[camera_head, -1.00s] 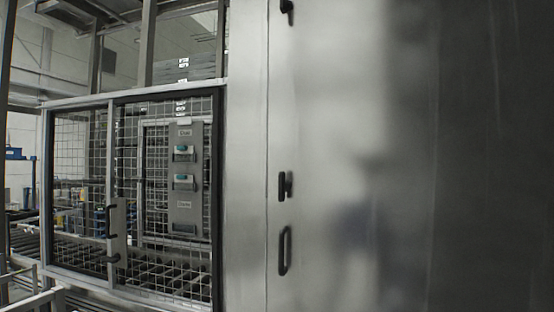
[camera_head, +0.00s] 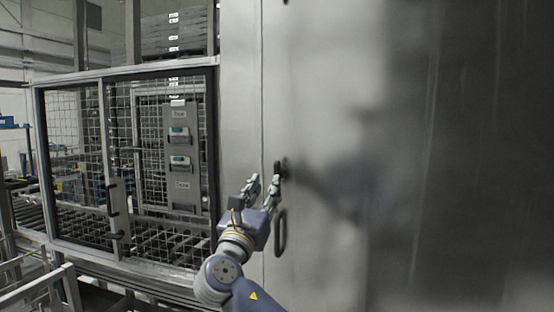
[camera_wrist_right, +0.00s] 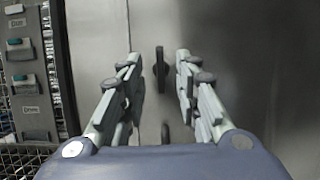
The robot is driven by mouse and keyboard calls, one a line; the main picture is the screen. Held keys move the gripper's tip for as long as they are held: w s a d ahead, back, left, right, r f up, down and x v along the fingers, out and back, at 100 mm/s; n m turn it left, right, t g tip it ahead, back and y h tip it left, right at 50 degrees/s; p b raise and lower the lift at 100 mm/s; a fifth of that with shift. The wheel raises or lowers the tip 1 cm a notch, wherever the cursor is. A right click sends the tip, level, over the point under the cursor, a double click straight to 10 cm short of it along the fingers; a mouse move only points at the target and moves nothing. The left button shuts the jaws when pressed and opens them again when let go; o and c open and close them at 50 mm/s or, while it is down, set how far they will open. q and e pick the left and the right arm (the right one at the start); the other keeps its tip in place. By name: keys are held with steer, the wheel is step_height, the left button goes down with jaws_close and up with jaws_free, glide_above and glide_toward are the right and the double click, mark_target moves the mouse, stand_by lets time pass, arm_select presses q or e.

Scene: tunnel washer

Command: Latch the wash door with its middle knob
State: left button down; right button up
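The wash door (camera_head: 340,90) is a large flat stainless steel panel that looks closed against the frame to its left. Its middle knob (camera_head: 280,170) is a small dark upright handle near the door's left edge. My right gripper (camera_head: 262,182) is just left of the knob in the head view, with its fingers spread. In the right wrist view the knob (camera_wrist_right: 160,68) shows between the two open fingertips, a little beyond them; I cannot tell whether it is touched. A dark pull handle (camera_head: 280,233) is below the knob, close to my right wrist. My left gripper is not in view.
A mesh gate (camera_head: 75,150) with dark handles stands to the left, with a grey control panel (camera_head: 181,150) behind mesh. A roller conveyor (camera_head: 150,243) runs behind it. Metal railings (camera_head: 45,290) are at the lower left. The door face is clear on the right.

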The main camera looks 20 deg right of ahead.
mark_target(276, 167)
steer(key=p+x, duration=0.4)
steer(key=x, duration=0.5)
steer(key=shift+w+d+r+p, duration=0.15)
steer(key=shift+w+p, duration=0.05)
steer(key=shift+p, duration=0.1)
steer(key=shift+w+d, duration=0.25)
steer(key=shift+w, duration=0.25)
steer(key=shift+c, duration=0.6)
jaws_close()
